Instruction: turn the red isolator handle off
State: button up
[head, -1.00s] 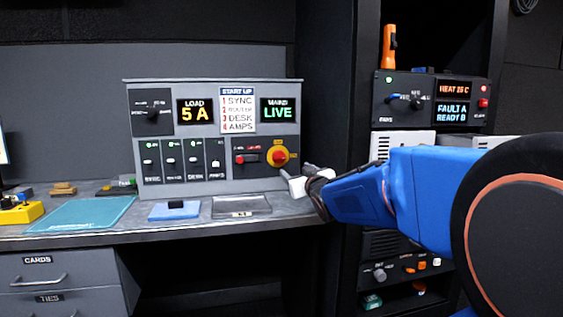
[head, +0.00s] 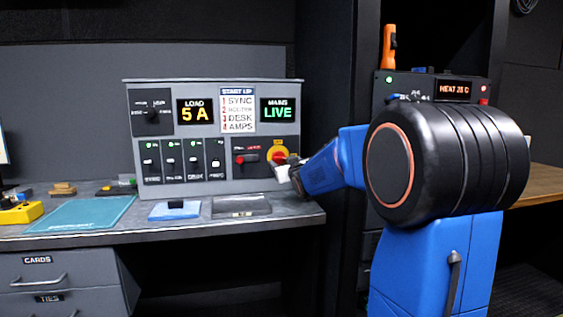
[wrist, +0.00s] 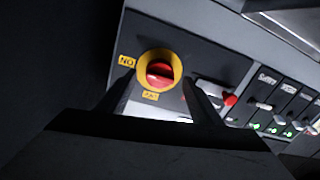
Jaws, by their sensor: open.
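The red isolator handle (wrist: 160,73) sits on a round yellow plate (wrist: 176,61) on the grey power panel in the wrist view. Yellow labels show beside and below the plate. In the head view the handle (head: 277,155) shows at the panel's lower right, partly covered by my gripper (head: 286,170). My gripper (wrist: 160,92) is open. Its two dark fingers show in the wrist view, one on each side below the handle, with a gap between them. Whether a finger touches the handle I cannot tell. The mains display (head: 278,110) reads LIVE.
A smaller red lever (wrist: 230,99) sits beside the isolator, with a row of white switches (wrist: 264,106) with green lights further along. A blue pad (head: 174,210) and a teal mat (head: 85,214) lie on the desk. The rack (head: 380,85) stands to the right.

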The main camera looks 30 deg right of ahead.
aim_at(281, 159)
jog(key=shift+x, duration=1.55)
jog(key=shift+c, duration=0.7)
jog(key=c, duration=0.9)
